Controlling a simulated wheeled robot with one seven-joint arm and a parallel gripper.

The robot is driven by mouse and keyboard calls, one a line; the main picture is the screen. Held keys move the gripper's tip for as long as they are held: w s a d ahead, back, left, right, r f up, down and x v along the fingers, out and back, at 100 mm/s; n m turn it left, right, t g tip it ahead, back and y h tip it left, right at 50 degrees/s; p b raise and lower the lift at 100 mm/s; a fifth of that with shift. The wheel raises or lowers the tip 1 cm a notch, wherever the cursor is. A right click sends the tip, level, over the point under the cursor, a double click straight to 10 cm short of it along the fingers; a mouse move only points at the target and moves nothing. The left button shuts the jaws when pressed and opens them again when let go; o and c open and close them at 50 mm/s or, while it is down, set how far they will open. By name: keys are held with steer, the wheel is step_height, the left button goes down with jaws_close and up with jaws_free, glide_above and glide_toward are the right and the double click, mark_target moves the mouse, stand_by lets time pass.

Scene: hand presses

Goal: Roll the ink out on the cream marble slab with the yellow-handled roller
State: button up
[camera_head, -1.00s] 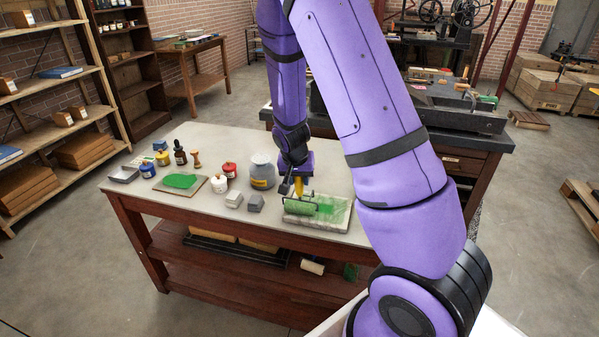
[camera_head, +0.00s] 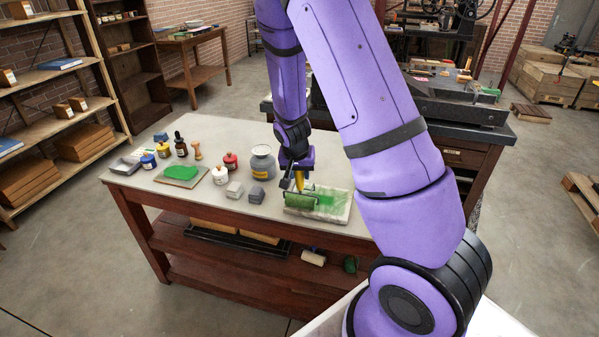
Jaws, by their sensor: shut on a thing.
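The cream marble slab (camera_head: 341,211) lies at the right end of the grey-topped table and has a green ink smear (camera_head: 327,202) across it. The yellow-handled roller (camera_head: 299,182) is upright in my gripper (camera_head: 297,167), which is shut on its handle. The roller's green-inked drum (camera_head: 300,200) is low over the left part of the slab and appears to touch it. My gripper's fingers are small and partly hidden by the wrist in this view.
A board with green ink (camera_head: 181,173) lies further left. My arm hides the table's right side.

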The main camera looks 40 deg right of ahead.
steer(key=shift+f, duration=0.35)
stand_by(0.5)
